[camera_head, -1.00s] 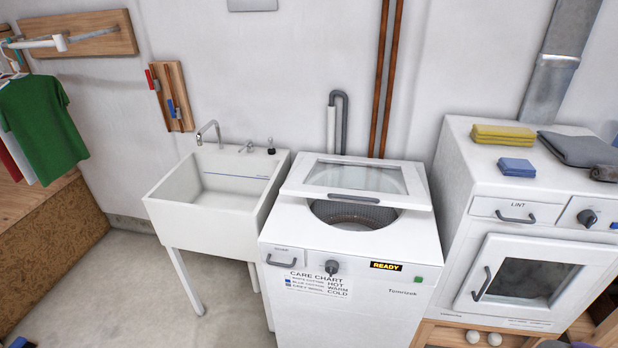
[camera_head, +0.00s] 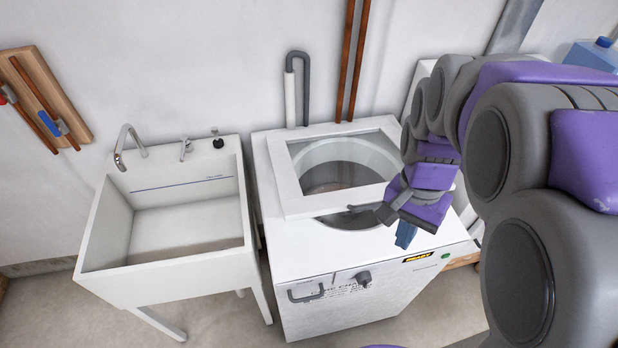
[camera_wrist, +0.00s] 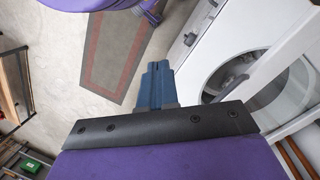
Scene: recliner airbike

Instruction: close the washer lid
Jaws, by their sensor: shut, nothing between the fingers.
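The white washer (camera_head: 330,258) stands in the middle of the head view. Its lid (camera_head: 278,186), a white frame with a glass pane, is tilted partly open, and the round tub opening (camera_head: 352,220) shows below its front edge. My gripper (camera_head: 404,238) is over the right part of the washer top, close to the lid's front right corner. Whether it touches the lid cannot be told. In the wrist view the blue fingers (camera_wrist: 157,72) are together with nothing between them. My arm hides the washer's right rear part.
A white utility sink (camera_head: 165,225) stands to the left of the washer. Pipes (camera_head: 350,60) run up the wall behind it. The dryer at the right is mostly hidden by my arm. In the wrist view a bordered mat (camera_wrist: 118,50) lies on the open floor.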

